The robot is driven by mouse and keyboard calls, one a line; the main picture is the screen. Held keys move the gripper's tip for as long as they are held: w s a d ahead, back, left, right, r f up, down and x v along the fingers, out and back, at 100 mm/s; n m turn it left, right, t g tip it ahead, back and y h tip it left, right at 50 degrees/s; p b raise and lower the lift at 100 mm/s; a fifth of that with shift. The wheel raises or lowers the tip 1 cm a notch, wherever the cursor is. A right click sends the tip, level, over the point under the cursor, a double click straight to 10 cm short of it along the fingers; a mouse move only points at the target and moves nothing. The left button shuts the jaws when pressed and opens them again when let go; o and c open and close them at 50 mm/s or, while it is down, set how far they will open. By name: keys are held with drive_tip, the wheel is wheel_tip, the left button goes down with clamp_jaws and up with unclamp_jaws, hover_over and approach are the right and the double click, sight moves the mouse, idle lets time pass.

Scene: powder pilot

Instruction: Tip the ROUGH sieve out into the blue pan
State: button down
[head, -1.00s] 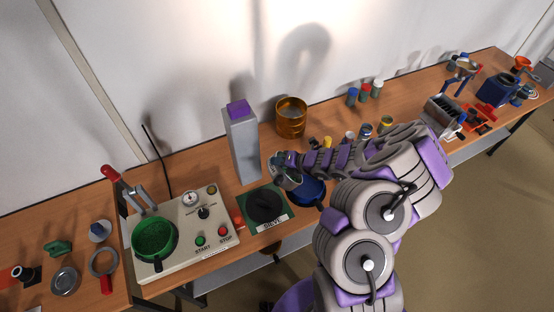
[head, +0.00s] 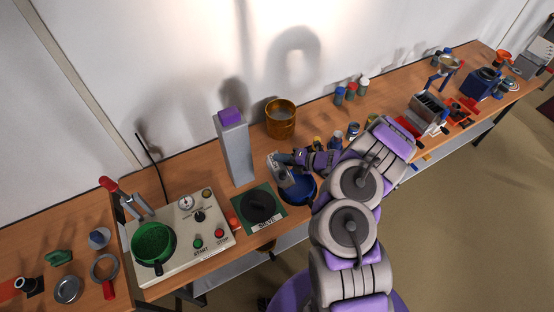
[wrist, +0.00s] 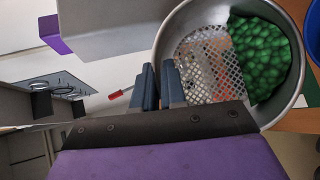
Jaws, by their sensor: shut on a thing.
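My gripper (wrist: 158,88) is shut on the rim of a metal sieve (wrist: 292,22) in the wrist view. The sieve holds a heap of green granules (wrist: 266,62) piled on its right side, and its mesh (wrist: 202,68) is bare on the left. No label on it can be read. The blue pan (wrist: 314,38) shows at the right edge of the wrist view, just beyond the sieve. In the head view the tilted sieve (head: 277,170) is at the upper left edge of the blue pan (head: 302,190), with my gripper (head: 287,158) beside it.
A grey post with a purple top (head: 234,150) stands left of the sieve, and a gold pot (head: 281,122) behind. A green mat marked SIEVE (head: 270,222) lies left of the pan. A control box (head: 205,240) with a green bowl (head: 153,243) stands farther left.

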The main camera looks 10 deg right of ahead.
drive_tip(key=w+d+f+m+t+y+b, duration=0.1)
drive_tip(key=d+f+m+y+b, duration=0.1)
drive_tip(key=d+b, duration=0.4)
drive_tip(key=w+d+f+m+t+y+b, duration=0.1)
drive_tip(key=d+m+y+b, duration=0.3)
drive_tip(key=b, duration=0.7)
drive_tip(key=shift+d+f+m+t+y, duration=0.3)
drive_tip(key=shift+d+f+m+t, duration=0.1)
drive_tip(key=shift+d+t, duration=0.5)
idle(0.3)
drive_tip(key=shift+w+d+b, duration=0.15)
drive_tip(key=shift+d+b, duration=0.15)
drive_tip(key=shift+b, duration=0.05)
drive_tip(key=shift+r, duration=0.1)
idle(0.6)
